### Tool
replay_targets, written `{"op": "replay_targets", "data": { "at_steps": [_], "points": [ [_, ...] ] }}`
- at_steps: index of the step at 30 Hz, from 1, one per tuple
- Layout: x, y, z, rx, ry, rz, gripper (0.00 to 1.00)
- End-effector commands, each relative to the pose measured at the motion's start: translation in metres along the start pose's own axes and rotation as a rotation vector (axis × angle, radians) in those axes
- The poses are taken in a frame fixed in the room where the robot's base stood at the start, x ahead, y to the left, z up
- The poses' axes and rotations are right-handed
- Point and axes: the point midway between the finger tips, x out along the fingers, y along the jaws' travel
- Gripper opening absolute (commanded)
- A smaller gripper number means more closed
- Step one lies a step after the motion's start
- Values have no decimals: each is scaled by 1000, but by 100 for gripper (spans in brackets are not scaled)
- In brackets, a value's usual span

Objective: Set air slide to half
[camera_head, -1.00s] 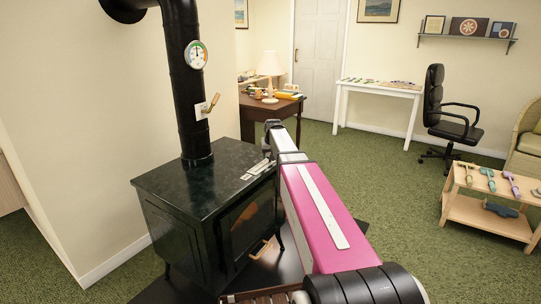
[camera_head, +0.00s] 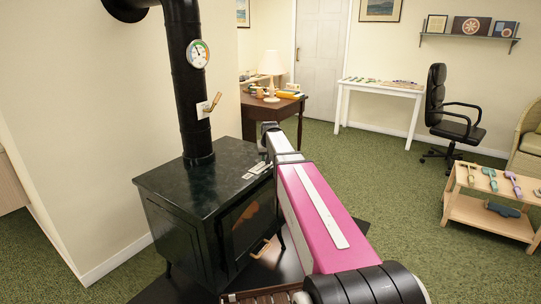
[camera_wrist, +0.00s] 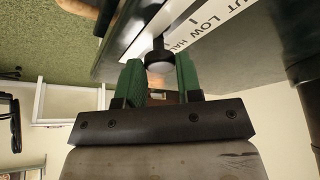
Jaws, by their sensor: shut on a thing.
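The black stove (camera_head: 198,207) stands left of my arm. Small white label strips (camera_head: 256,168) lie on its top near the right edge. In the wrist view, a white strip (camera_wrist: 175,22) reads "UT LOW HA", cut off by the frame. A round knob (camera_wrist: 159,64) on a black stem sits beside the strip's lower-left part. My gripper (camera_wrist: 159,74) has its two green fingers on either side of the knob and is shut on it. The slide's exact setting cannot be read. In the head view, the fingers and knob are hidden behind my arm.
A brown desk (camera_head: 275,110) stands beyond. A low wooden table (camera_head: 487,205) is at the right. Green carpet between is free.

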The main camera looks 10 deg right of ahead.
Motion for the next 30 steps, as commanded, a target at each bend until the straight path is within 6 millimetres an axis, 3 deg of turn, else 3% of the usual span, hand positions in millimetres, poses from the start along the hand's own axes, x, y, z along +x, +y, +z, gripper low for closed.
{"op": "replay_targets", "data": {
  "at_steps": [6,7,9,20,30],
  "points": [
    [0,1,-1,1,0,0,0],
    [0,1,-1,1,0,0,42],
    [0,1,-1,1,1,1,58],
    [-4,1,-1,0,1,1,58],
    [-58,1,0,1,3,1,58]
  ]
}}
